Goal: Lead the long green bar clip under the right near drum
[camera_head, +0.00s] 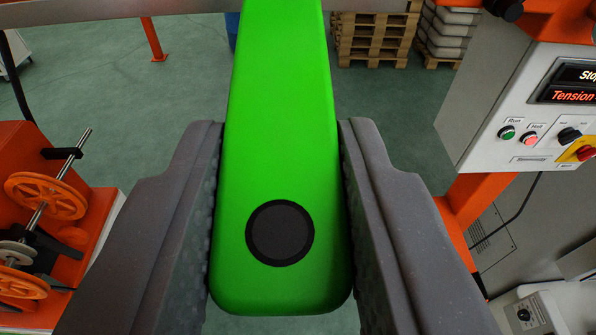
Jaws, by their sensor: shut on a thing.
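The long green bar clip (278,150) fills the middle of the view, with a dark round disc near its close end. It runs away from me and leaves the top of the picture, so its far end is hidden. My gripper (282,165) is shut on the bar, one grey padded finger against each side. I cannot tell which drum, if any, is the right near drum; no large drum shows clearly.
An orange machine with orange spoked wheels (46,196) on a shaft stands at the left. A control box (520,110) with buttons is at the right on an orange post. Pallets (372,38) stand at the back. Green floor (110,80) lies open between.

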